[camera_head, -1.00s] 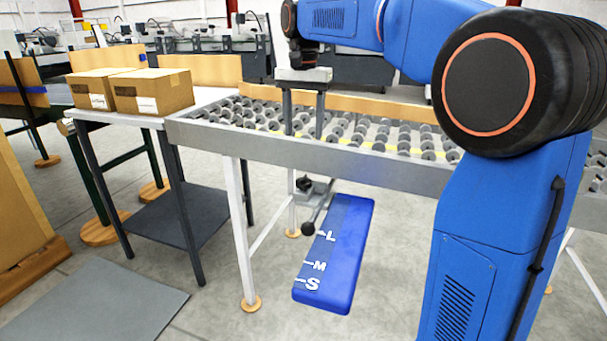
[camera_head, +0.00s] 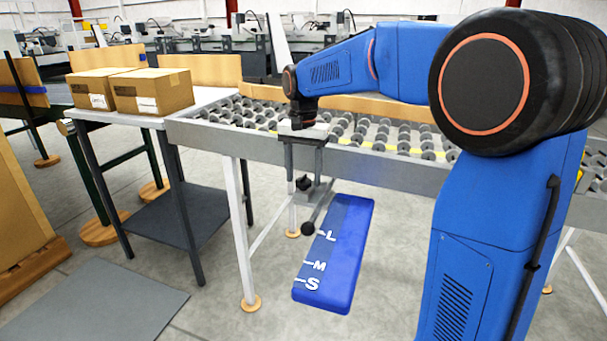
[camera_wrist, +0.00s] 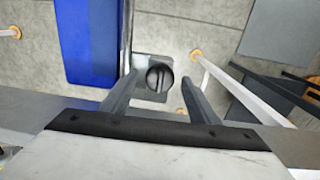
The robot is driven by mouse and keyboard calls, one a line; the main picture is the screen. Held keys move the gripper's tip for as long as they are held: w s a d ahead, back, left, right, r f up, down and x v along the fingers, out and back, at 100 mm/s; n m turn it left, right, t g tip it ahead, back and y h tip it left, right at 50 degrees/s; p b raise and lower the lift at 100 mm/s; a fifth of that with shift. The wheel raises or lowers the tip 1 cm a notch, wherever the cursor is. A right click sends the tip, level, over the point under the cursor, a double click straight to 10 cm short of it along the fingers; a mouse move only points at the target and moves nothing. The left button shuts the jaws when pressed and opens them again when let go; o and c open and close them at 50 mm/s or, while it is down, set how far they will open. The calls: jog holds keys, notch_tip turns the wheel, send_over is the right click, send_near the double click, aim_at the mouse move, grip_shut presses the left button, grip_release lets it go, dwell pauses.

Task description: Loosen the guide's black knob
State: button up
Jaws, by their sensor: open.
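The black knob (camera_head: 304,183) sits on the guide's grey metal plate (camera_head: 318,192), beside the upper end of the blue panel (camera_head: 345,250) marked L, M and S. A lever with a black ball end (camera_head: 307,228) runs down from the plate. My gripper (camera_head: 304,175) is open and points down, its fingertips just above the knob in the head view. In the wrist view the round slotted knob (camera_wrist: 159,77) shows between the two open fingers, with gaps on both sides. I cannot tell whether the fingertips are level with it.
The roller conveyor's grey side rail (camera_head: 350,163) runs close behind my gripper. A white leg (camera_head: 240,230) stands to the left. A table (camera_head: 205,100) with two cardboard boxes (camera_head: 152,90) is further left. The floor in front is clear.

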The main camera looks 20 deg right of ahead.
jog(key=c, duration=1)
jog(key=shift+c, duration=0.2)
jog(key=shift+n, duration=0.3)
jog(key=n, duration=0.3)
jog(key=shift+n, duration=0.4)
jog(key=n, duration=0.3)
jog(key=shift+n, duration=0.3)
jog(key=n, duration=0.4)
jog(key=shift+n, duration=1.8)
